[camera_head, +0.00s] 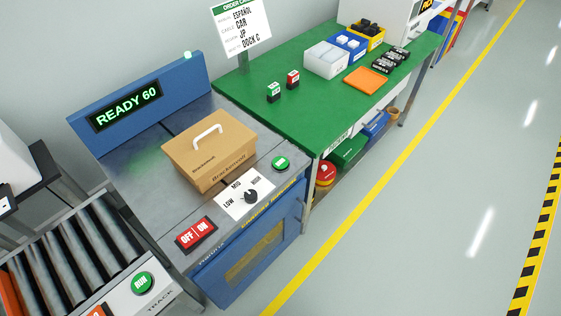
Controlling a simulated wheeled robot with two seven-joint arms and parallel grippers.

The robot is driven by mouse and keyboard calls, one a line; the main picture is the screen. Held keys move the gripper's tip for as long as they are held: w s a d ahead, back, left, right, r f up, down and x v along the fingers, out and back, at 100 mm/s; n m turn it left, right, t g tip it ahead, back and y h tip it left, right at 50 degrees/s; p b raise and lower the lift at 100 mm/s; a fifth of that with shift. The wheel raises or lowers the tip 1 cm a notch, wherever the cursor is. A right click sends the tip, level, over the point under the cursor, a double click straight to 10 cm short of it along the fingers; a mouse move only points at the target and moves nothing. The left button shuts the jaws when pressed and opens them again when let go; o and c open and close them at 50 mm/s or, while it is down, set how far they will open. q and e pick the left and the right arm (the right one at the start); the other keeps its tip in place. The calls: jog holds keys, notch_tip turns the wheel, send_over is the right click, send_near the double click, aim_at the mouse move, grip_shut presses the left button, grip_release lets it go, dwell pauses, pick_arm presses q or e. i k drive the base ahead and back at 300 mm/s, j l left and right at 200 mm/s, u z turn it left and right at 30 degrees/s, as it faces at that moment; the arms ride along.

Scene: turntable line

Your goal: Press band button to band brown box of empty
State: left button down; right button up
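A closed brown box (210,152) with a white handle on its lid sits on the grey metal top of the blue banding machine (246,258). A round green button (281,163) is on the machine's top to the right of the box; its label is too small to read. A display (125,106) behind the box reads READY 60, and a small green lamp (187,55) glows above it. A dial (250,196) marked LOW, MID and a third setting is in front of the box. A red OFF/ON switch (196,235) is at the front left. Neither gripper is in view.
A roller conveyor (75,252) with a green RUN button (142,283) adjoins at the lower left. A green table (300,113) at the right bears an order sign (241,31), bins, an orange tray (365,80) and small blocks. The floor at right is clear.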

aim_at(279, 162)
jog(key=i+l+u, duration=0.1)
jog(key=u, duration=0.25)
jog(key=l+u, duration=0.15)
jog(key=u, duration=0.2)
jog(key=i+l+u, duration=0.1)
jog(key=u, duration=0.2)
jog(key=i+l+u, duration=0.15)
jog(key=l+u, duration=0.15)
jog(key=l, duration=1.1)
jog(key=l+u, duration=0.3)
jog(key=l, duration=1.1)
